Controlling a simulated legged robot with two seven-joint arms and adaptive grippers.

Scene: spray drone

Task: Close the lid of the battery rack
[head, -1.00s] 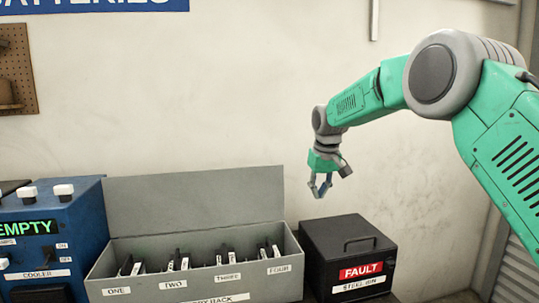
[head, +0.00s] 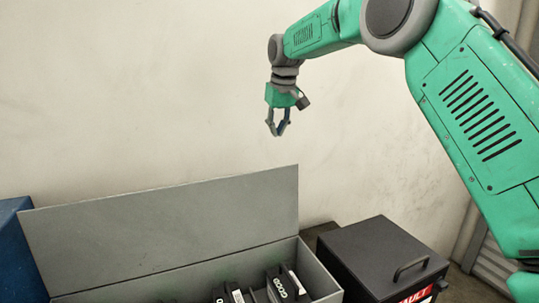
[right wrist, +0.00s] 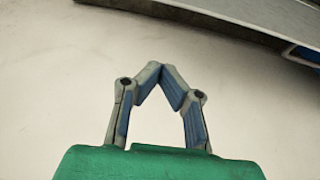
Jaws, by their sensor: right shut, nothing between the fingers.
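The grey battery rack (head: 318,275) stands at the bottom of the head view, with its front cut off by the frame. Its lid (head: 165,230) stands raised along the back edge. Several batteries (head: 285,285) sit inside, one marked GOOD. My right gripper (head: 277,133) is above the lid's top edge near its right end, apart from it, fingers pointing down. It is shut and empty, with its fingertips together in the right wrist view (right wrist: 161,68). A grey panel edge, probably the lid (right wrist: 235,22), crosses the top of that view. My left gripper is not in view.
A blue cooler (head: 18,255) stands at the left. A pale wall (head: 130,100) is behind. The air above the lid is clear.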

